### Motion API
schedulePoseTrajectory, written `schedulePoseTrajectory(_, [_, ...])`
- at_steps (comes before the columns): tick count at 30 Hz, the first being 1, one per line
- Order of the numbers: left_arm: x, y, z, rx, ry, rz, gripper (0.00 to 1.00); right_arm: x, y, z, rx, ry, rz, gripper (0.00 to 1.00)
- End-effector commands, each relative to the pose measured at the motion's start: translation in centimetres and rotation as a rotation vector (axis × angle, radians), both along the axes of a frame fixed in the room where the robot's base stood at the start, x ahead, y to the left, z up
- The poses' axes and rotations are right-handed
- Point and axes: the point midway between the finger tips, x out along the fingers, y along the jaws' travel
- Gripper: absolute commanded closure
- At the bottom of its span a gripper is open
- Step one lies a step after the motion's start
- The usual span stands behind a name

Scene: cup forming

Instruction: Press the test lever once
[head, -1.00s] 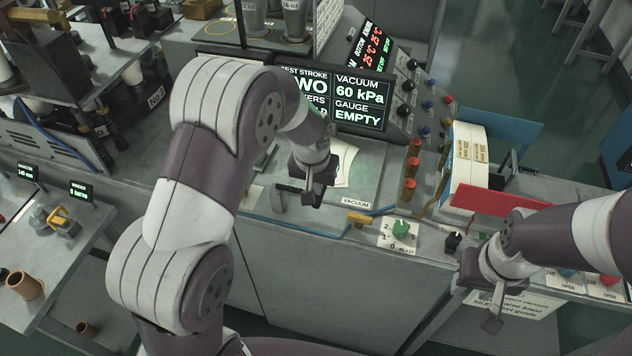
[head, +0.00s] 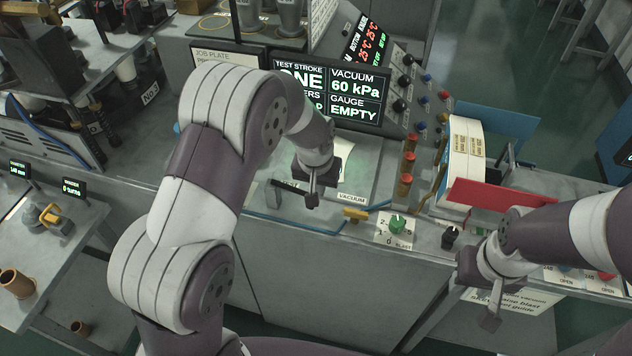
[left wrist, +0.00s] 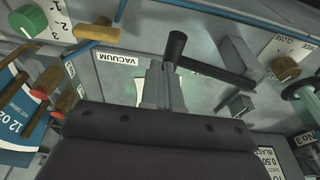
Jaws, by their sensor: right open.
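The test lever (left wrist: 215,68) shows in the left wrist view as a dark rod with a thick round end, running from a grey block at the right to just beyond my fingertips. My left gripper (left wrist: 162,72) has its fingers together, close to the lever's round end; I cannot tell whether they touch it. The display (head: 330,95) reads TEST STROKE ONE, VACUUM 60 kPa, GAUGE EMPTY. My right gripper (head: 490,318) is open at the lower right.
A yellow handle (head: 355,214) and a green knob (head: 397,224) sit right of my left gripper. Several red-topped posts (head: 408,160) stand beyond, near a white roll-like stack (head: 463,165) and a red panel (head: 497,195). A VACUUM label (left wrist: 118,60) lies beside the lever.

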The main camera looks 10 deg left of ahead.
Motion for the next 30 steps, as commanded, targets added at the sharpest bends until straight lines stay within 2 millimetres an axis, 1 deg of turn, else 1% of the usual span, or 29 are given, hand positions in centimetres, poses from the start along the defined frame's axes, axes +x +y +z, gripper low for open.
schedulePoseTrajectory(1, [0.3,0.0,2.3,-0.001,-0.005,0.000,1.00,0.0,0.0,2.0,0.000,0.000,0.000,0.57])
schedulePoseTrajectory(2, [0.3,-0.3,2.1,-0.001,-0.008,-0.001,1.00,0.1,0.0,1.1,0.000,-0.002,0.000,0.57])
schedulePoseTrajectory(3, [0.1,-0.8,2.5,-0.002,-0.011,-0.002,1.00,0.1,0.0,0.1,0.000,-0.002,0.000,0.57])
schedulePoseTrajectory(4, [-0.1,-1.1,3.2,-0.002,-0.011,-0.004,1.00,0.0,0.0,-0.2,0.000,-0.001,0.000,0.57])
schedulePoseTrajectory(9, [-1.0,-2.6,6.8,-0.001,-0.010,-0.002,1.00,0.0,0.0,-1.1,0.000,0.000,0.000,0.57])
schedulePoseTrajectory(12, [-1.4,-3.3,8.4,-0.001,-0.009,-0.002,1.00,0.0,0.0,-1.4,0.000,0.000,0.000,0.57])
schedulePoseTrajectory(15, [-1.6,-3.7,9.6,-0.001,-0.010,0.000,1.00,0.0,0.0,-1.5,0.000,0.000,0.000,0.57])
schedulePoseTrajectory(20, [-1.8,-4.0,10.3,-0.001,-0.008,0.000,1.00,0.0,0.0,-1.6,0.000,-0.001,0.000,0.57])
schedulePoseTrajectory(30, [-1.8,-3.9,10.3,0.000,-0.008,0.000,1.00,0.0,0.0,-1.5,0.000,0.000,0.000,0.57])
